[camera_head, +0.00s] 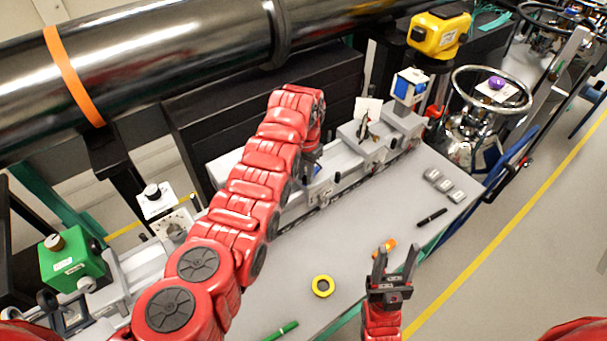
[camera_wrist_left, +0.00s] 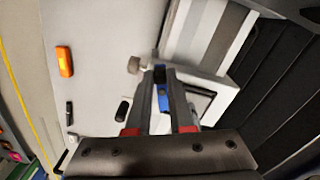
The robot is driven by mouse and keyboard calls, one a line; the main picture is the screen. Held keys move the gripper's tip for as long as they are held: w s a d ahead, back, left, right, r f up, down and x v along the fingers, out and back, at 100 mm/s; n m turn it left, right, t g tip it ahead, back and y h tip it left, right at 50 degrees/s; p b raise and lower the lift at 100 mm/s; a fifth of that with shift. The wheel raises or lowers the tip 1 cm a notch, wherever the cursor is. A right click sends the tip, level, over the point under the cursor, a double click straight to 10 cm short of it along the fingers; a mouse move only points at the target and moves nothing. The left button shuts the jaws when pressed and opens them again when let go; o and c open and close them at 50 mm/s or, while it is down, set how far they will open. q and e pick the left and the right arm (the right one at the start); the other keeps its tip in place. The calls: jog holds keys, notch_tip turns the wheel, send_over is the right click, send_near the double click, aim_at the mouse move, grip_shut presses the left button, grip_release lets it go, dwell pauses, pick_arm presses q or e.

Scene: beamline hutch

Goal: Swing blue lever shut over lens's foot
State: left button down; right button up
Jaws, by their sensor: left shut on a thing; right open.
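The blue lever (camera_wrist_left: 162,98) shows between the two fingers of my left gripper (camera_wrist_left: 168,85) in the left wrist view. The fingers are shut on it. In the head view my left gripper (camera_head: 313,172) points down at the grey rail, and my red arm covers much of that spot. A small patch of blue shows there beside the fingers. A dark-edged frame (camera_wrist_left: 203,98) sits just right of the lever in the wrist view; I cannot tell whether it belongs to the lens. The lens's foot cannot be made out. My right gripper (camera_head: 396,262) is open and empty over the table's front edge.
On the table (camera_head: 345,232) lie a yellow tape ring (camera_head: 322,286), an orange item (camera_head: 384,247), a black marker (camera_head: 432,217), a green pen (camera_head: 282,330) and several grey blocks (camera_head: 443,185). A large black pipe (camera_head: 180,55) runs behind the rail. The middle of the table is mostly free.

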pick_arm(q)
jog(key=n+b, duration=0.2)
jog(key=b, duration=0.1)
jog(key=d+n+b, duration=0.1)
jog(key=n+b, duration=0.2)
jog(key=d+n+b, duration=0.1)
jog(key=n+b, duration=0.1)
jog(key=b, duration=0.1)
jog(key=shift+s+f, duration=0.2)
jog(key=shift+f, duration=0.05)
jog(key=shift+d+n+b, duration=0.1)
jog(key=shift+n+b, duration=0.45)
jog(key=shift+n, duration=0.15)
jog(key=shift+w+d+r+n+p, duration=0.15)
jog(key=shift+d+r+n, duration=0.1)
jog(key=shift+n, duration=0.6)
jog(key=shift+s+d+r+n+p, duration=0.1)
jog(key=shift+d+n+p, duration=0.1)
jog(key=shift+n, duration=0.65)
jog(key=shift+w+f+n, duration=0.1)
jog(key=shift+n, duration=0.2)
jog(key=c, duration=0.8)
grip_release()
jog(key=shift+d, duration=0.1)
